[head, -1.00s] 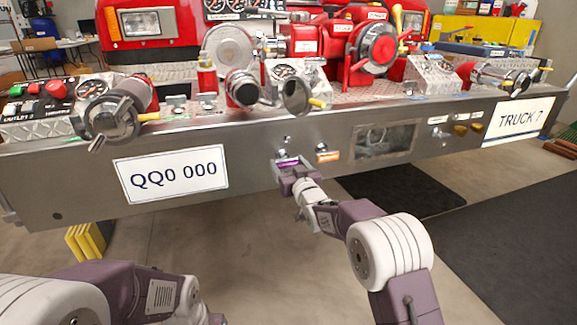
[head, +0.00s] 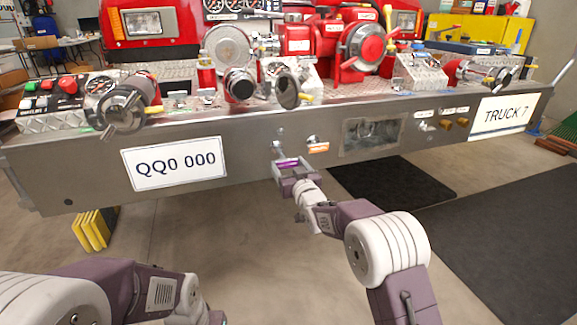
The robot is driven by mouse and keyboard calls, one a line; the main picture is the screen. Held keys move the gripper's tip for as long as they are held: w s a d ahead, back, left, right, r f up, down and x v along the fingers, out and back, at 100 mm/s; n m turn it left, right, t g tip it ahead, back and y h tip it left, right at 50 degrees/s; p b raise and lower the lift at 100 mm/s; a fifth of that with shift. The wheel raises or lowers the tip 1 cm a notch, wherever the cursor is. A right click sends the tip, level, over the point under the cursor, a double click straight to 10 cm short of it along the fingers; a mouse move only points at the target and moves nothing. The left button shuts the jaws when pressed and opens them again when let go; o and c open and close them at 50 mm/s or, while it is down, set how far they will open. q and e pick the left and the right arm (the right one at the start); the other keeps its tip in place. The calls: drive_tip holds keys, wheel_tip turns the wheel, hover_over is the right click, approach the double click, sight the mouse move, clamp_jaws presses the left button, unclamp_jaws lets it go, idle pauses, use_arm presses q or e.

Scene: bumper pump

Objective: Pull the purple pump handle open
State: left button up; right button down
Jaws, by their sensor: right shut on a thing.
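The purple pump handle (head: 288,163) is in front of the bumper's steel face, in the middle of the head view. My right gripper (head: 292,167) is shut on it, with its jaws at either side of the purple part. A metal knob or shaft end (head: 277,147) shows on the face just behind and above the handle, and a gap now shows between the handle and the face. My left arm is at the lower left; its gripper is out of view.
An orange-labelled knob (head: 317,146) is close to the right of the handle. The steel bumper (head: 245,135) carries a QQ0 000 plate (head: 175,163) and several valves on top. Black mats (head: 390,183) lie on the floor to the right; the floor below is open.

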drive_tip(key=shift+c, duration=0.6)
unclamp_jaws()
drive_tip(key=p+v, duration=0.1)
drive_tip(key=v, duration=0.8)
